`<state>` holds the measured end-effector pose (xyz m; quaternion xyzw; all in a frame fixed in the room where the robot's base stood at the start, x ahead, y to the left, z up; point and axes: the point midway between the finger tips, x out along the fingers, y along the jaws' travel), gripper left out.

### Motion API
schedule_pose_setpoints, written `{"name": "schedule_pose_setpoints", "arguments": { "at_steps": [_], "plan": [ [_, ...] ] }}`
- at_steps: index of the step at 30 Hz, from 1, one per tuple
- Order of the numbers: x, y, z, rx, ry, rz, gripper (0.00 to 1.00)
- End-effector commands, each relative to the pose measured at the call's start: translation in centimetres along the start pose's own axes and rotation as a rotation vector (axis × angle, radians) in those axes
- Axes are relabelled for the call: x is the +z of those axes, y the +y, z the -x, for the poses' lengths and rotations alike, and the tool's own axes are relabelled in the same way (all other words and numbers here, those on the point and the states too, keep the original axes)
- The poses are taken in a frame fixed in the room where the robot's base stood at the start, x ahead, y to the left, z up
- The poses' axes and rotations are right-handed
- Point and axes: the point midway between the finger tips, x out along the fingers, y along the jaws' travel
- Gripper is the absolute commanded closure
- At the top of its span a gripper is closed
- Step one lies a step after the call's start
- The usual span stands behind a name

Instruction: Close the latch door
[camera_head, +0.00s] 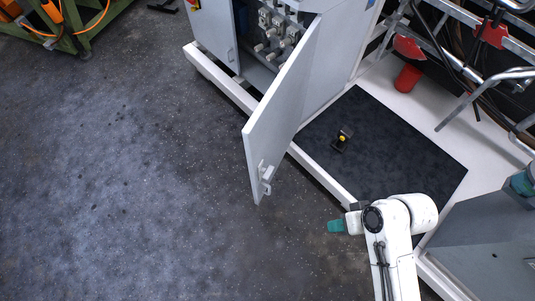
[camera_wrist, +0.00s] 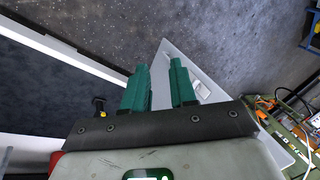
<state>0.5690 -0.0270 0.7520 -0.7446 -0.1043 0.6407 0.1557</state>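The latch door (camera_head: 283,105) is a light grey panel that stands swung open from the grey cabinet (camera_head: 336,50). A latch handle (camera_head: 266,174) sits near its free lower end. In the wrist view the door (camera_wrist: 212,82) shows behind and right of my fingers, with a pale handle (camera_wrist: 203,90) partly hidden by the right finger. My gripper (camera_head: 336,226) has teal fingers and is to the lower right of the handle, apart from it in the head view. In the wrist view the two fingers of my gripper (camera_wrist: 160,75) stand apart with nothing between them.
Inside the cabinet are several grey fittings (camera_head: 275,35). A black mat (camera_head: 410,140) bears a small black and yellow object (camera_head: 342,139). A white frame edge (camera_head: 235,90) runs along the cabinet's base. Dark floor (camera_head: 120,170) on the left is clear. A green cart (camera_head: 75,22) stands top left.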

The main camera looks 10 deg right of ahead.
Motion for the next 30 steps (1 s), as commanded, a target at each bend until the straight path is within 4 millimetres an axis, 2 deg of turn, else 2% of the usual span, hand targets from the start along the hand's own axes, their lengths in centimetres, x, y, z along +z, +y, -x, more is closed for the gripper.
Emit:
{"name": "schedule_pose_setpoints", "arguments": {
  "at_steps": [1, 3, 7, 9, 15, 18, 25, 30],
  "plan": [
    [-0.8, -0.3, -2.2, -0.091, 0.022, -0.027, 0.79],
    [-1.9, -1.4, -4.0, -0.225, 0.056, -0.065, 0.86],
    [-4.5, -3.2, -6.2, -0.471, 0.137, -0.152, 0.98],
    [-6.2, -4.0, -6.7, -0.605, 0.189, -0.207, 1.00],
    [-10.7, -4.8, -6.0, -0.928, 0.337, -0.361, 1.00],
    [-12.2, -4.7, -5.1, -1.034, 0.390, -0.414, 1.00],
    [-13.7, -4.8, -4.2, -1.122, 0.434, -0.458, 1.00],
    [-14.7, -6.5, -4.9, -1.121, 0.431, -0.455, 1.00]
  ]
}}
